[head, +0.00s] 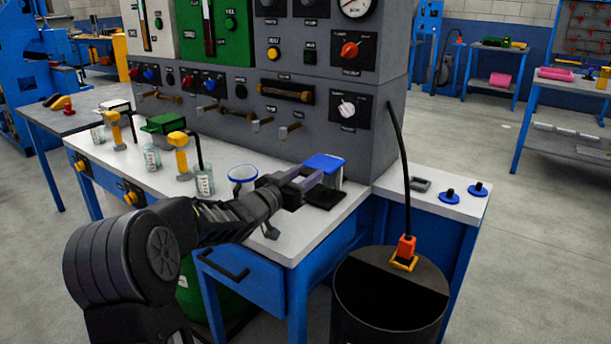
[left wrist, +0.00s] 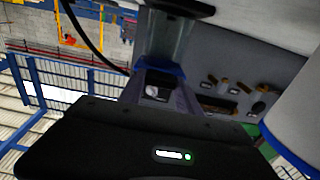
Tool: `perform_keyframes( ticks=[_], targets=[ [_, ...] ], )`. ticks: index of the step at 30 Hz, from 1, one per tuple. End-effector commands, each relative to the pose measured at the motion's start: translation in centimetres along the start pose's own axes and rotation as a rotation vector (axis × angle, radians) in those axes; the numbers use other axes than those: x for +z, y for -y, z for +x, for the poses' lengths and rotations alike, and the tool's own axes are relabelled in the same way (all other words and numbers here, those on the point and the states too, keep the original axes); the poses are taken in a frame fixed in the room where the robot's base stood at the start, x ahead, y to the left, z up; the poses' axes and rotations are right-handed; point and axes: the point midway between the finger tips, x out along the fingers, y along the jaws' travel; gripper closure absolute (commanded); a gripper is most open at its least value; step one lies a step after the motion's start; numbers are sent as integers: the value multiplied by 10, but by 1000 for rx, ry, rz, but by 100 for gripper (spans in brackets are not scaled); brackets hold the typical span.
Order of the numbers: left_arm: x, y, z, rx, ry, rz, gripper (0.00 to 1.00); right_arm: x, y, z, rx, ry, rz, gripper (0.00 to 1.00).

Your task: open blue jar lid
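The blue lid (head: 323,162) sits on top of a pale, clear-sided jar (head: 334,179) near the right end of the white bench top. In the left wrist view the blue lid (left wrist: 160,68) and the glassy jar (left wrist: 167,38) lie straight beyond the fingers. My left gripper (head: 308,182) reaches in from the left at lid height. In the left wrist view its two fingers (left wrist: 160,90) stand apart, with their tips at the lid. I cannot tell whether they touch or grip it. My right gripper is not in view.
A white container with a blue rim (head: 243,174) stands just left of the gripper. Several glass jars and yellow-handled taps (head: 181,152) line the bench further left. The grey control panel (head: 345,140) rises behind.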

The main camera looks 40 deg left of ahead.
Motion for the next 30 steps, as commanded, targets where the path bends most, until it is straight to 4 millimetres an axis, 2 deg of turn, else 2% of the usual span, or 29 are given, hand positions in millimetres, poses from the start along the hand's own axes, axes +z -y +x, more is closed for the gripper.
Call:
perform_keyframes(
  ticks=[2,14,30],
  targets=[
    [0,0,0,0,0,0,68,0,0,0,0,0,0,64],
    [0,0,0,0,0,0,100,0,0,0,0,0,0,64],
    [-1,0,0,0,2,0,100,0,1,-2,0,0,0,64]
  ],
)
